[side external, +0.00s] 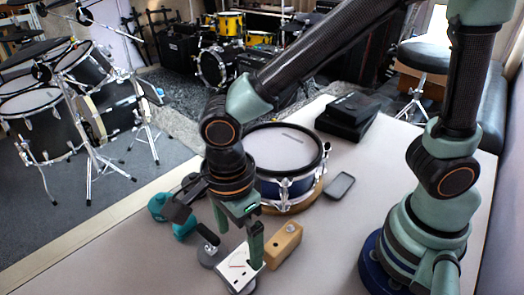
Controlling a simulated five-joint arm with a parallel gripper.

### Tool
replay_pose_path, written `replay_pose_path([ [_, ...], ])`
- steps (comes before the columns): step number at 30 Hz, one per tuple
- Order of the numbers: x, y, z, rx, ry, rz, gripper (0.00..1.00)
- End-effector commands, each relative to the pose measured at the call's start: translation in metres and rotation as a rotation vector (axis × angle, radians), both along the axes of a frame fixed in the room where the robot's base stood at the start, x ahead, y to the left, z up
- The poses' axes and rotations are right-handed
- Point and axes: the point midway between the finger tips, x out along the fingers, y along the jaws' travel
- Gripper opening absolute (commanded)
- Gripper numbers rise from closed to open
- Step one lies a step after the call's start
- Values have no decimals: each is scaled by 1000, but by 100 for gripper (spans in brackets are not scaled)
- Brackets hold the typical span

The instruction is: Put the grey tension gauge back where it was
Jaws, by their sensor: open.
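My gripper (239,240) points down over the front of the table with its green fingers apart and nothing visibly held between them. A round grey piece with a dark upright part, which looks like the tension gauge (208,256), sits on the table just left of the fingers. I cannot be sure of its identity. A white-faced box with a red line (238,274) lies below the gripper, and the right finger overlaps it in the picture. I cannot tell whether they touch.
A wooden block (284,244) stands right of the gripper. A blue snare drum (284,160) is behind it, with a dark flat device (340,186) to its right and a black case (347,116) behind. Teal objects (184,226) lie at left. The table's right middle is clear.

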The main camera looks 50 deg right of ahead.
Motion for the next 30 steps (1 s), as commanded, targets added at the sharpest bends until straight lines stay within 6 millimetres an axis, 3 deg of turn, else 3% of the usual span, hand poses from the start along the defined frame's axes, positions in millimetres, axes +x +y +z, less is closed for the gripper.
replay_pose_path([
  [5, 12, -14, 15, 27, -27, 100, 100],
  [8, 24, -32, 29, 50, -68, 242, 100],
  [18, 55, -114, 78, 14, -260, 843, 100],
  [30, 55, -206, 118, -278, -379, 1496, 100],
])
